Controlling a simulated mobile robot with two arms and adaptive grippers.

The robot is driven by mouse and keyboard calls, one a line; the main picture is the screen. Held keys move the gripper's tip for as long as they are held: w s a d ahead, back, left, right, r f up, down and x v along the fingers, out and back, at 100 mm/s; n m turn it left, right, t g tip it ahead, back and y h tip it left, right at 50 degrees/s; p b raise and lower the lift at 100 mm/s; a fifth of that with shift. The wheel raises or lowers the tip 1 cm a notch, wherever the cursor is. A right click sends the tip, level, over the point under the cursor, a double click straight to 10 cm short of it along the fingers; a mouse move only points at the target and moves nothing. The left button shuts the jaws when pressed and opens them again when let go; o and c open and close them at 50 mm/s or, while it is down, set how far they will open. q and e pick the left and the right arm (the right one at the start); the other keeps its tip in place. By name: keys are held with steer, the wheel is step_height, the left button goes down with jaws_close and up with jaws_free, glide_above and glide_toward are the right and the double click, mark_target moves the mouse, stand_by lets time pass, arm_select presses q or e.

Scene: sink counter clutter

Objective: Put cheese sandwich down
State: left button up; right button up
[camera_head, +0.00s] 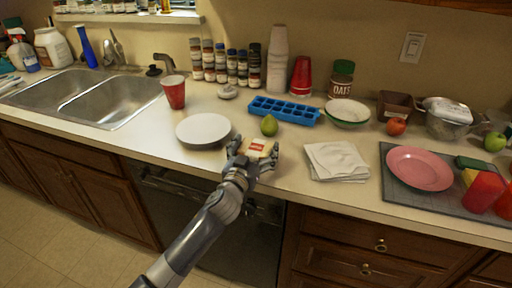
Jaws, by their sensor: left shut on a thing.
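The cheese sandwich (257,147), a small pale package with a red label, is between the fingers of my left gripper (252,158). My left gripper is shut on it at the front part of the counter, right of the white plate (204,129) and left of the white napkins (337,160). I cannot tell whether the sandwich touches the counter (293,148). A green pear (269,125) is just behind the sandwich. My right gripper is not in view.
A blue ice cube tray (284,111) lies behind the pear. A red cup (174,92) stands by the sink (128,98). A pink plate (420,168) is on a grey mat at the right. Some bare counter lies between the sandwich and the napkins.

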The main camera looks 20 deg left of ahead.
arm_select(q)
steer(key=shift+f, duration=0.2)
steer(key=o, duration=1)
steer(key=shift+c, duration=0.2)
